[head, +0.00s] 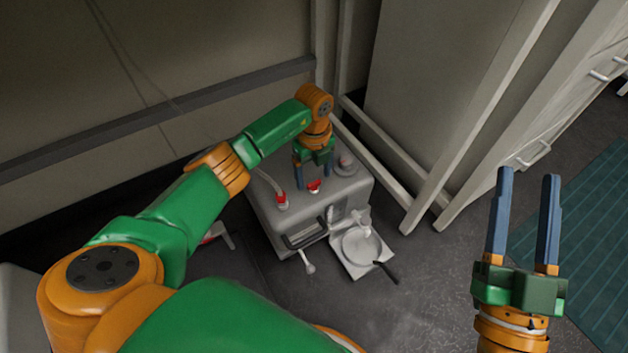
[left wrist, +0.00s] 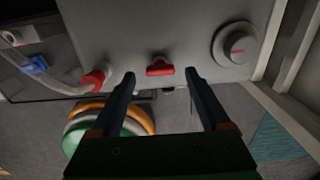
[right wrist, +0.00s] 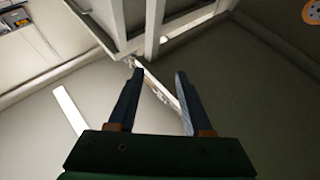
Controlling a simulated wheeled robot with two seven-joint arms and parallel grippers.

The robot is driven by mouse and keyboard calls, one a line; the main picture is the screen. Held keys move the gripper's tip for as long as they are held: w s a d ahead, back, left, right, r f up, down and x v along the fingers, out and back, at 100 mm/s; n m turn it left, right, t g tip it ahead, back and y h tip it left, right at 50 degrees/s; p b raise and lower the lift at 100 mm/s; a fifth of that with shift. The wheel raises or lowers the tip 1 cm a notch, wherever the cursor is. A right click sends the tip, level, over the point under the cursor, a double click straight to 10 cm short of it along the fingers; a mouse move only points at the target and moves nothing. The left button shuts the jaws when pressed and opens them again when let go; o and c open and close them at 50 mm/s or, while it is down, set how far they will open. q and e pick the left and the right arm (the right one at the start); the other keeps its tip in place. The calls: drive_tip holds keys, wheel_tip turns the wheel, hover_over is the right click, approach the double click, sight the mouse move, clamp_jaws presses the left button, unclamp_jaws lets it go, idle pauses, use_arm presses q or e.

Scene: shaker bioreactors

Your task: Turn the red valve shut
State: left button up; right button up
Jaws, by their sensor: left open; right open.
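The red valve (head: 314,186) is a small red handle on top of a grey box-shaped machine (head: 262,205). In the left wrist view the red valve (left wrist: 160,67) lies crosswise between and just beyond my fingertips. My left gripper (head: 312,182) is open and points down at the valve, one finger on each side of it. I cannot tell whether the fingers touch it. My right gripper (head: 528,175) is open and empty, held up at the right, far from the machine.
A red hose fitting (head: 281,200) sits left of the valve. A round dial (left wrist: 236,46) with a red mark sits right of it. A tray with a round pan (head: 362,245) stands at the machine's front. Cabinet panels (head: 440,90) rise close on the right.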

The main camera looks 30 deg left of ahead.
use_arm(q)
wheel_tip(320, 180, down, 2)
drive_tip(key=shift+b, duration=0.35)
clamp_jaws()
use_arm(e)
drive_tip(key=s+r+n+t+y, duration=0.1)
drive_tip(key=s+r+t+y, duration=0.1)
drive_tip(key=s+r+t, duration=0.1)
wheel_tip(320, 180, up, 2)
drive_tip(key=shift+s+r+t+y, duration=0.3)
drive_tip(key=shift+s+t, duration=0.1)
drive_tip(key=shift+s, duration=0.5)
